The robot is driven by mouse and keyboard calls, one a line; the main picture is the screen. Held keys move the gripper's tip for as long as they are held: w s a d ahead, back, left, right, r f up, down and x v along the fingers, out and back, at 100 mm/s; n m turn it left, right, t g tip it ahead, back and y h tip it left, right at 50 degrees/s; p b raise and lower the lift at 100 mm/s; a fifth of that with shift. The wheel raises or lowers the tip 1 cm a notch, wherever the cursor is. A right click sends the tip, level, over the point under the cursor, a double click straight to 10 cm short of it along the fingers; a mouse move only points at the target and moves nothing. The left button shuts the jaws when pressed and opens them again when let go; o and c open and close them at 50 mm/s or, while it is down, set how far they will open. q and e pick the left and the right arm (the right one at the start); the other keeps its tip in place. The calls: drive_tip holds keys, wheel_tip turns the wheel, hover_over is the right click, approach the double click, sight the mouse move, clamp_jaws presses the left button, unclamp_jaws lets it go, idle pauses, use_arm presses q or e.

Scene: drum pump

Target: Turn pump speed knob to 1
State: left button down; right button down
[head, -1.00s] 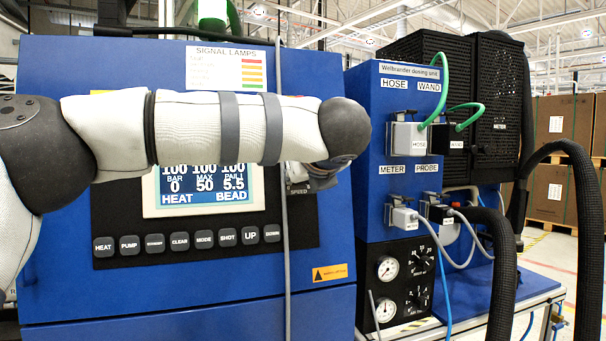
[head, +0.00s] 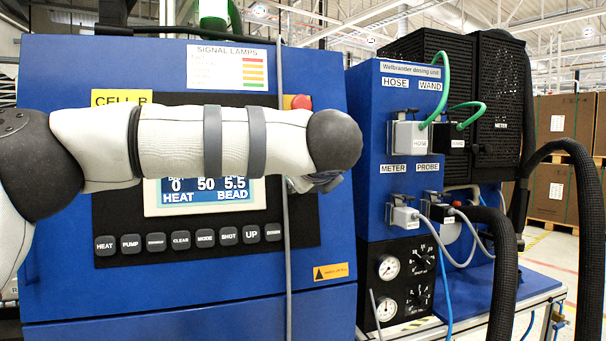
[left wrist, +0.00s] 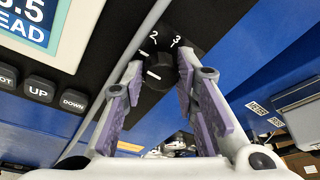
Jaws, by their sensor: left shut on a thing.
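The pump speed knob (left wrist: 161,70) is black with a white mark on its face. It shows in the left wrist view on the dark panel, with the printed numbers 2 and 3 above it. The number 1 is not visible. My left gripper (left wrist: 159,62) has one purple-padded finger on each side of the knob and is shut on it. The white mark points toward the left finger. In the head view my left arm hides the knob and most of the gripper. My right gripper is not in view.
The blue pump cabinet has a display (head: 208,192) and a row of buttons (head: 188,240). A red button (head: 301,102) sits above my forearm, and a grey cable (head: 287,270) hangs down the front.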

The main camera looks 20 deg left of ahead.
use_arm(q)
drive_tip(key=c, duration=1.3)
unclamp_jaws()
